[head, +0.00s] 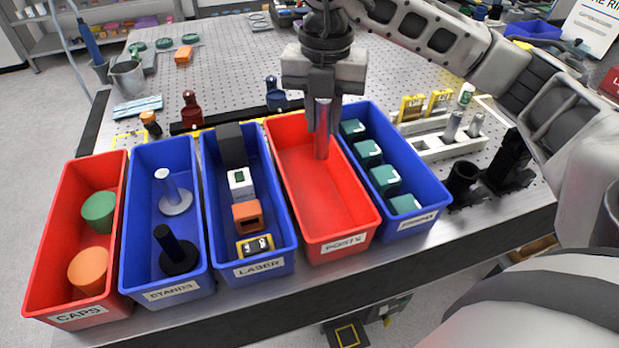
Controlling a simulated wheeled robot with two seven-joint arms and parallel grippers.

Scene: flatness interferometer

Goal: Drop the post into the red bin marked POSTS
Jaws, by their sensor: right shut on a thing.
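The red bin marked POSTS (350,246) stands near the front edge of the table, between two blue bins. It looks empty inside. My right gripper (323,95) is over the back part of this bin, pointing down. It is shut on the post (322,138), a slim shiny metal rod that hangs upright below the fingers and reflects red. The lower end of the post is over or inside the bin; I cannot tell whether it touches the floor. My left gripper is not in view.
To the left stand the LASER bin (268,265), the STANDS bin (180,292) and the red CAPS bin (80,315). A blue bin with teal blocks (418,222) adjoins on the right. A white rack (460,146) and black holders (463,182) stand further right.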

